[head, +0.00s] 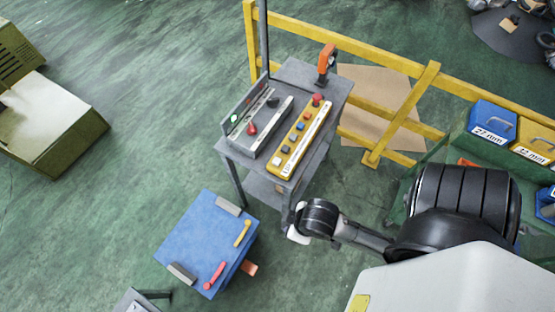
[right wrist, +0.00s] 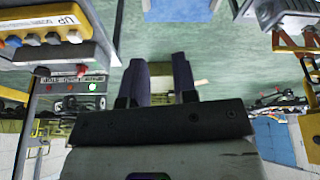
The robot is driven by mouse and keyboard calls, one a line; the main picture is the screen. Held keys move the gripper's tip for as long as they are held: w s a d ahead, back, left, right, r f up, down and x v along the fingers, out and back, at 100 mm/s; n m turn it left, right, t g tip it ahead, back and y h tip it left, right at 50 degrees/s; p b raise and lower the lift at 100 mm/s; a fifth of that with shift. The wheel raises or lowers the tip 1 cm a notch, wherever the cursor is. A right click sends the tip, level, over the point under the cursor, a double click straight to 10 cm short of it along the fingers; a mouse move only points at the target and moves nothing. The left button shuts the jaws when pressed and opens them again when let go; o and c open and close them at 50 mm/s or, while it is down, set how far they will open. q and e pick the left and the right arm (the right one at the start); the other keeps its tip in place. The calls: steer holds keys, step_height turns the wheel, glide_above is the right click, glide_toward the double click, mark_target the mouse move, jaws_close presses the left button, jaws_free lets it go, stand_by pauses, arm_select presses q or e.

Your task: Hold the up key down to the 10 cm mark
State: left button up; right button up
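A yellow control pendant (head: 302,140) with a row of coloured keys and a red button lies on a grey cart (head: 318,78). My right gripper (head: 299,230) is at the cart's near right corner, below and apart from the pendant. In the wrist view its two dark fingers (right wrist: 160,72) stand apart with nothing held between them. No 10 cm mark is readable. My left gripper is not in view.
A grey panel (head: 262,127) with a red knob and green light sits beside the pendant. An orange hook-like part (head: 327,62) stands at the cart's back. A blue-topped table (head: 205,240) is in front, yellow rails (head: 390,60) behind, blue bins (head: 492,120) at right.

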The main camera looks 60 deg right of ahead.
steer(key=w+d+r+t+b, duration=0.1)
steer(key=w+r, duration=0.1)
steer(key=w, duration=0.2)
steer(key=w+d+r+n+t+h+b, duration=0.1)
steer(key=w+r, duration=0.1)
steer(key=w, duration=0.3)
steer(key=w+d+r+n+t+b, duration=0.1)
steer(key=w+d+r+t, duration=0.1)
steer(key=w, duration=0.2)
steer(key=shift+w+d, duration=0.1)
steer(key=shift+w, duration=0.15)
jaws_close()
steer(key=w+d+n+h+b, duration=0.3)
steer(key=w+d+n, duration=0.1)
steer(key=w+d, duration=0.8)
steer(key=s+d+f+n+g+b, duration=0.1)
steer(key=d+f+g, duration=0.2)
steer(key=d, duration=0.5)
steer(key=s+d+f+n+g+y, duration=0.1)
steer(key=s+f+n+g+y, duration=0.2)
steer(key=f+n, duration=0.5)
steer(key=shift+s+n+g+y, duration=0.4)
steer(key=shift+s+g, duration=0.5)
steer(key=shift+s, duration=0.05)
